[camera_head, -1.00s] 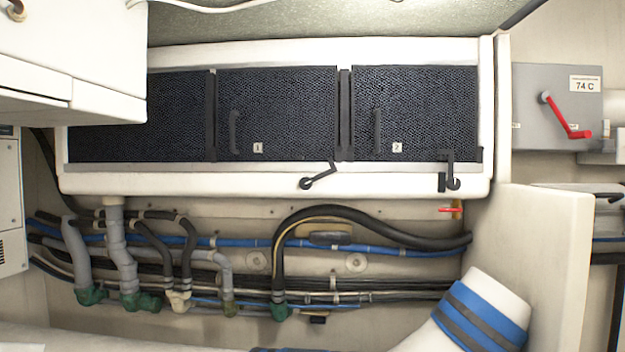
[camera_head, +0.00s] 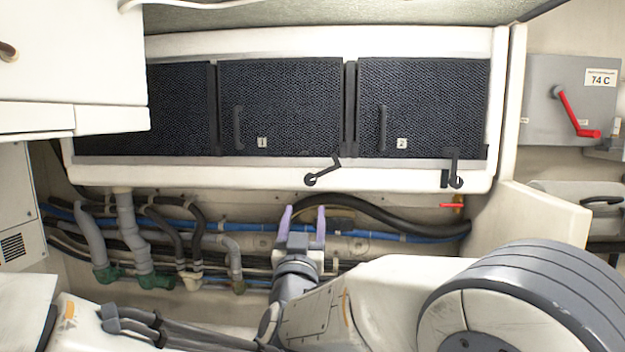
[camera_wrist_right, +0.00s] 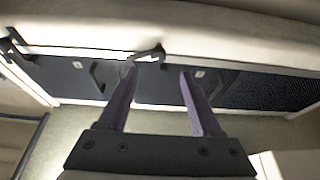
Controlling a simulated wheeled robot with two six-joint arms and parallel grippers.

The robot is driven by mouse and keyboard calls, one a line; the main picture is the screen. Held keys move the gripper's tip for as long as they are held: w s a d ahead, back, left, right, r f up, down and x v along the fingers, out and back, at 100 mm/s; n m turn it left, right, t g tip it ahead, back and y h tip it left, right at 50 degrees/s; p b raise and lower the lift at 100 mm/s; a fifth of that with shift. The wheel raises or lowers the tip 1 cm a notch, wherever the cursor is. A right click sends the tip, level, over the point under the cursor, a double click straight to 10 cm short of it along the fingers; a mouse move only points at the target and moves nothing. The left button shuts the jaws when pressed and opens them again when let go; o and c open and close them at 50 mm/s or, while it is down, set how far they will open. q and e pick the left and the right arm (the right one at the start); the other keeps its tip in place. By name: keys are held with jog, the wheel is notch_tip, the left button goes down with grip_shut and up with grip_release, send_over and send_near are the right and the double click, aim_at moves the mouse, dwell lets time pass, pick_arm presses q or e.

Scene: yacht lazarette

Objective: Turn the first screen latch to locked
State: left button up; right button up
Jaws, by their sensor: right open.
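The first screen (camera_head: 280,85) is a dark mesh panel tagged 1. Its latch (camera_head: 322,172) is a black lever on the white frame below the panel's lower right corner. The lever slants up and right from its pivot, its tip over the panel's lower edge. My right gripper (camera_head: 303,217) is open and empty, its purple fingers pointing up just below the latch in the head view. In the right wrist view, the latch (camera_wrist_right: 148,53) shows just beyond the fingertips, near the left finger of my right gripper (camera_wrist_right: 158,74). No contact is visible. My left gripper is not in view.
The second screen (camera_head: 425,90), tagged 2, has its own black latch (camera_head: 456,177), with its lever pointing up. Hoses (camera_head: 125,235) and pipes run below the frame. A white cabinet (camera_head: 70,60) juts in at upper left. A red switch handle (camera_head: 570,112) is at right.

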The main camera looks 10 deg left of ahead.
aim_at(310, 182)
jog(key=p+x, duration=0.2)
jog(key=x, duration=0.1)
jog(key=p+x, duration=0.5)
jog(key=x, duration=0.1)
jog(key=shift+d+r+p, duration=0.1)
jog(key=shift+r+p, duration=0.25)
jog(key=shift+r, duration=0.05)
jog(key=shift+w+p, duration=0.35)
jog(key=shift+w, duration=0.3)
grip_shut()
dwell(0.5)
